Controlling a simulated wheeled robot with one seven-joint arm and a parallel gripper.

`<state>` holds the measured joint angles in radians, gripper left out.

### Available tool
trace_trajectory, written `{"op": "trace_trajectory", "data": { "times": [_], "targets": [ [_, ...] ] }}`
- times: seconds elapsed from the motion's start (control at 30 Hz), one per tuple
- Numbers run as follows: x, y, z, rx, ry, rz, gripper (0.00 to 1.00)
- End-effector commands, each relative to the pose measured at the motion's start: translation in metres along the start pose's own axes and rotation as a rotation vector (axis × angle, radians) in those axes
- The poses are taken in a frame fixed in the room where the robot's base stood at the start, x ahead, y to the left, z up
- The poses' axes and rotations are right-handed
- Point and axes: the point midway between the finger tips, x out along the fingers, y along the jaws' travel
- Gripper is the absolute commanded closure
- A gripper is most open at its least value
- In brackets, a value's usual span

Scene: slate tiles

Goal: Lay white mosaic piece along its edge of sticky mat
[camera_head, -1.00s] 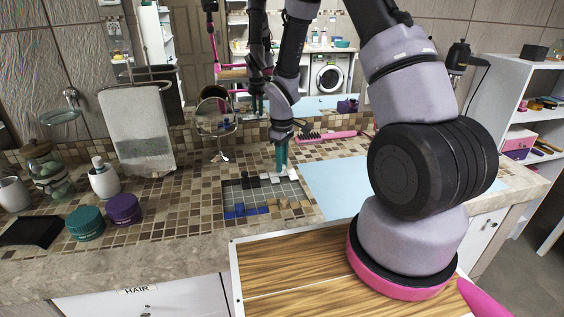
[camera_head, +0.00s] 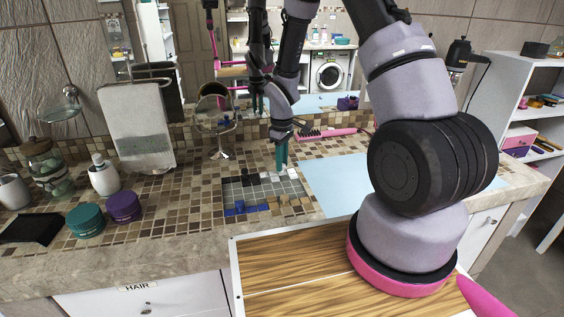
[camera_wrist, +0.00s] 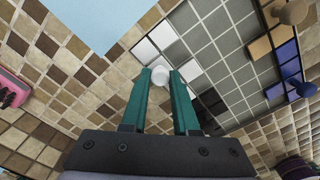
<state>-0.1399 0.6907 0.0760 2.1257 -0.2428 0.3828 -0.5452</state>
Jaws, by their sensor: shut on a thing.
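The sticky mat (camera_head: 262,191) lies on the tiled counter as a grey grid, also seen in the wrist view (camera_wrist: 221,62). My gripper (camera_head: 281,166) points down at the mat's far edge. In the wrist view, its two teal fingers (camera_wrist: 163,80) are shut on the round white knob of the white mosaic piece (camera_wrist: 159,76). White squares lie just beyond the fingertips, along the mat's edge. I cannot tell whether the piece touches the mat. Black pieces (camera_wrist: 214,103) line one side, tan pieces (camera_wrist: 262,47) and blue pieces (camera_wrist: 287,54) the side facing the white squares.
A light blue sheet (camera_head: 333,183) lies right of the mat. A pink brush (camera_head: 335,133) lies behind it. A round mirror (camera_head: 215,115) stands behind the mat. Teal jar (camera_head: 86,222) and purple jar (camera_head: 124,208) stand to the left. Counter between jars and mat is clear.

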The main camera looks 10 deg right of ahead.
Motion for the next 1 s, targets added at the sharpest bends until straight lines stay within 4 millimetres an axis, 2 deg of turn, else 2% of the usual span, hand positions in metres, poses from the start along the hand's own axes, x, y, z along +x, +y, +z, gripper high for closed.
{"op": "trace_trajectory", "data": {
  "times": [0.03, 0.07, 0.1, 0.13, 0.43, 0.53, 0.67, 1.0],
  "targets": [
    [0.000, 0.000, 0.000, 0.000, 0.000, 0.000, 1.00],
    [0.000, 0.000, 0.000, 0.000, 0.000, 0.000, 0.60],
    [0.000, 0.000, 0.000, 0.000, 0.000, 0.000, 0.45],
    [0.000, 0.000, 0.000, 0.000, 0.000, 0.000, 0.37],
    [-0.001, 0.000, 0.000, 0.000, 0.000, 0.000, 0.37],
    [-0.007, 0.000, -0.001, 0.000, 0.002, 0.001, 0.37],
    [-0.027, 0.001, -0.001, 0.001, 0.005, 0.003, 0.37],
    [-0.091, 0.001, -0.001, 0.001, 0.003, 0.002, 0.37]
  ]
}}
